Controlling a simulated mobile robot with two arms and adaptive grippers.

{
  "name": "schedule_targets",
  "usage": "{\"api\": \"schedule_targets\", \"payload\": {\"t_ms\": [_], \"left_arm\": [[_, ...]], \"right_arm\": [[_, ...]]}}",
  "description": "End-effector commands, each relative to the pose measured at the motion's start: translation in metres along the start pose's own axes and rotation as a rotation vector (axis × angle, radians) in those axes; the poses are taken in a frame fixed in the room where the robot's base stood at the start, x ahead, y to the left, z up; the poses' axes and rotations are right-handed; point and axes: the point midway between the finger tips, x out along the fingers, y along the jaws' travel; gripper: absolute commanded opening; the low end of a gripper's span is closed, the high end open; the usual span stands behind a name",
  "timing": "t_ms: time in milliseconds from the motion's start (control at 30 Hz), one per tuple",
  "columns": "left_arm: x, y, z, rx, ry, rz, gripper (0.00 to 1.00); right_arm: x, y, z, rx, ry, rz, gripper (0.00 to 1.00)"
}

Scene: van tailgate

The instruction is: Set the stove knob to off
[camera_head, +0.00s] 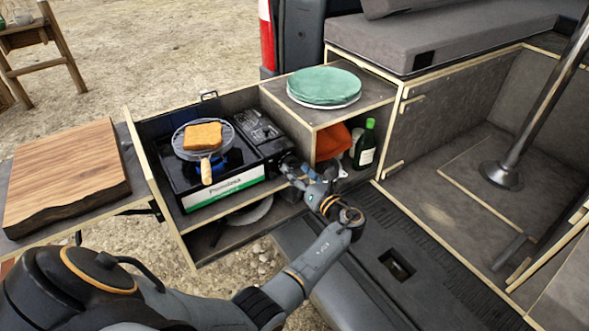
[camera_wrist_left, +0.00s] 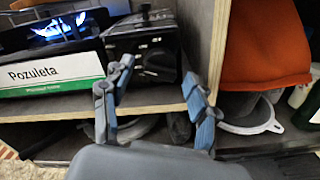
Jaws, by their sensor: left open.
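The black camping stove (camera_head: 258,135) sits in the pull-out kitchen box, with a white and green "Pozuleta" label on its front. In the left wrist view, the stove's dark control panel (camera_wrist_left: 125,42) carries a round dark knob (camera_wrist_left: 158,62), whose exact setting I cannot make out. A blue flame (camera_wrist_left: 58,27) burns on the stove. My left gripper (camera_head: 291,168) is open in front of the panel's right end. In the left wrist view its fingers (camera_wrist_left: 157,74) spread to either side below the knob; contact is not clear. My right gripper is not visible.
A round grill pan with toast (camera_head: 203,136) rests over the burner, its wooden handle pointing forward. A wooden partition (camera_wrist_left: 207,45) stands close right of the fingers. Beyond it are an orange cloth (camera_wrist_left: 265,45) and a green bottle (camera_head: 365,145). Green plates (camera_head: 325,87) sit above.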

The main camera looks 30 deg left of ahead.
Motion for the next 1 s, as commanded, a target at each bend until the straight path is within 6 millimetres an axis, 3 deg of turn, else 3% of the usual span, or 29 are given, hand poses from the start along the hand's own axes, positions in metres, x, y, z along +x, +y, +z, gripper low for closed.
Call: {"api": "schedule_targets", "payload": {"t_ms": [133, 167, 400, 733, 1000], "left_arm": [[0.000, 0.000, 0.000, 0.000, 0.000, 0.000, 0.59], [0.000, 0.000, 0.000, 0.000, 0.000, 0.000, 0.55], [0.000, 0.000, 0.000, 0.000, 0.000, 0.000, 0.06], [0.001, 0.001, 0.002, 0.034, 0.000, 0.000, 0.05], [0.001, 0.002, 0.005, 0.190, -0.001, -0.001, 0.05]], "right_arm": [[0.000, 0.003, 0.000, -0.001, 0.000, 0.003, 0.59], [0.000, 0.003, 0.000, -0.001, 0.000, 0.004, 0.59], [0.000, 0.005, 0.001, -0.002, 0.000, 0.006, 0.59], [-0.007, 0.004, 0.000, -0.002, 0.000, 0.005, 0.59], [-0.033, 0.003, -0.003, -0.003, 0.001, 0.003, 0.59]]}}
